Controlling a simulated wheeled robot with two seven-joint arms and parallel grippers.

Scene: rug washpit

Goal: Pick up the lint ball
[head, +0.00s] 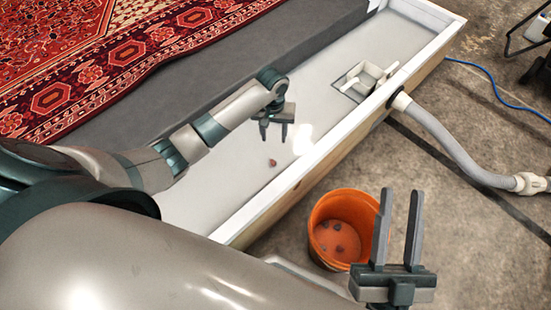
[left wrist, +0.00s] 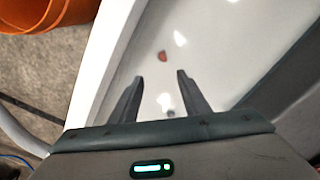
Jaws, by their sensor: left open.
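A small reddish lint ball (head: 272,162) lies on the wet white floor of the wash trough (head: 225,185). It also shows in the left wrist view (left wrist: 162,57), beyond the fingertips and between their lines. My left gripper (head: 274,140) is open and empty above the trough floor, just behind the lint ball in the head view, with its fingers pointing down. Its fingers also show in the left wrist view (left wrist: 160,73). My right gripper (head: 401,192) is open and empty, fingers upward, beside the orange bucket. A small dark spot between the left fingers in the wrist view is unclear.
An orange bucket (head: 318,217) with several dark lumps inside stands outside the trough's wooden wall (head: 255,222). A drain fitting (head: 367,77) sits at the trough's far end. A grey hose (head: 450,145) leaves the wall. A red patterned rug (head: 110,60) lies on the grey ledge.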

